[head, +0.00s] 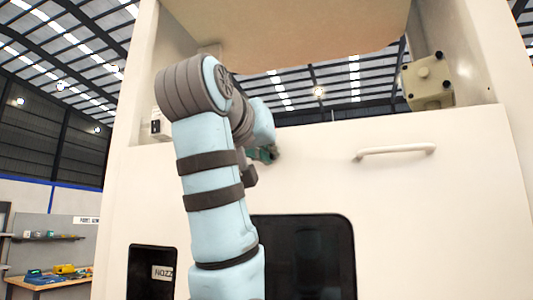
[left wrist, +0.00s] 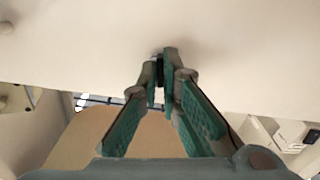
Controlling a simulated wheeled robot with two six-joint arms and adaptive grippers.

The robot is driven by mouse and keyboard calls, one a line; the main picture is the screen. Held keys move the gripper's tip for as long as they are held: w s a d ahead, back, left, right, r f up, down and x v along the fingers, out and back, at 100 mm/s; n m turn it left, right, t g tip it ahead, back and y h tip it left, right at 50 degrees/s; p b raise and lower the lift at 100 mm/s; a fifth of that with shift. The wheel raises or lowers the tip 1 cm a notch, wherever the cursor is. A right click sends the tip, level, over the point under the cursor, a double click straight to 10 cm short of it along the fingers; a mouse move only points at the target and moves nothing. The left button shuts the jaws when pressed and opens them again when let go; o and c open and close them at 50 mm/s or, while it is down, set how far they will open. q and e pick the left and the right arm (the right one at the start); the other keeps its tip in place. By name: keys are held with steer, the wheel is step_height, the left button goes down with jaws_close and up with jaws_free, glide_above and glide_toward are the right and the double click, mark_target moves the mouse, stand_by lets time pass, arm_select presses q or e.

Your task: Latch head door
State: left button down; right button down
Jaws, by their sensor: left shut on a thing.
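The cream front panel (head: 440,205), which appears to be the head door, fills the middle of the head view. A white bar handle (head: 396,152) is on its right side. My left gripper (head: 268,154) is at the panel's upper part, left of the handle and mostly hidden behind my arm. In the left wrist view the panel (left wrist: 230,50) lies across the top. The green fingers of my left gripper (left wrist: 161,70) are shut on a small dark piece, likely the latch knob (left wrist: 160,68), at the panel's face. Its shape is mostly hidden. My right gripper is not in view.
The cabinet is open above the panel, under a tan overhang (head: 290,25). A beige block with black knobs (head: 428,82) sits at the upper right. A dark window (head: 310,255) and a dark recess (head: 152,272) are lower down. A workbench (head: 50,282) stands far left.

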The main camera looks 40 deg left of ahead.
arm_select(q)
steer(key=shift+m, duration=1)
steer(key=c, duration=1.8)
jaws_free()
steer(key=shift+a, duration=0.1)
